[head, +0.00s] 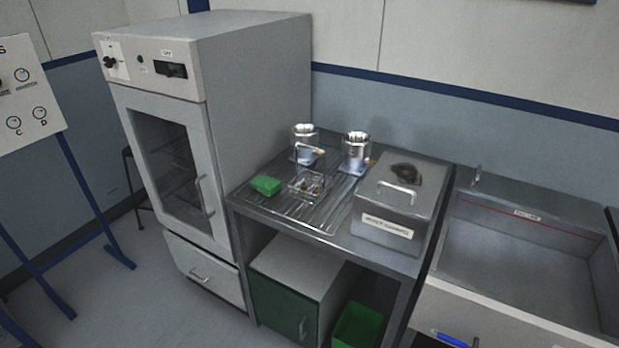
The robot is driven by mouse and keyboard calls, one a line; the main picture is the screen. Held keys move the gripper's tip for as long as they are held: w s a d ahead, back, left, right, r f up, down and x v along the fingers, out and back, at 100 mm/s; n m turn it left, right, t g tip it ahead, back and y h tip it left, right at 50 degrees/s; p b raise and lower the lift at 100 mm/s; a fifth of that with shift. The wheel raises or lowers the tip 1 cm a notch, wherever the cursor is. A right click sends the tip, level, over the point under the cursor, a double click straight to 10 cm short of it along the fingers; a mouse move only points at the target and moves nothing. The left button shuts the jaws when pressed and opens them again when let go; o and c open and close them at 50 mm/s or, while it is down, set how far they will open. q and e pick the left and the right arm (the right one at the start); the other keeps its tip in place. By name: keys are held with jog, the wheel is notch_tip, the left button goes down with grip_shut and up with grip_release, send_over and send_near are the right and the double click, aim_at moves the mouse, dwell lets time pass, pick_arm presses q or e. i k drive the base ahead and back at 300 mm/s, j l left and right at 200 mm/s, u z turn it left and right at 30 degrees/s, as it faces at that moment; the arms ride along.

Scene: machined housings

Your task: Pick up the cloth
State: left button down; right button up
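A small green folded pad (265,186), which looks like a cloth, lies at the left end of the ribbed metal draining surface (318,222). A dark crumpled piece (407,173) lies on the lid of the metal box (385,236), behind its handle; I cannot tell whether it is cloth. Neither of my grippers shows in the head view, and nothing is seen touching either piece.
A wire basket (307,186) with small brown parts stands right of the green pad. Two shiny metal cups (304,135) (355,146) stand behind it. A tall cabinet (225,80) rises at left. A sink (530,240) is at right, with a blue object (450,338) at its front.

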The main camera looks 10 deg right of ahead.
aim_at(268, 187)
jog(key=i+j, duration=0.2)
jog(key=j, duration=0.15)
jog(key=i+j, duration=0.15)
jog(key=j, duration=0.2)
jog(key=i+j+z, duration=0.1)
jog(key=i+j, duration=0.25)
jog(key=j, duration=0.35)
jog(key=i+j+z, duration=0.1)
jog(key=j, duration=0.25)
jog(key=i, duration=0.1)
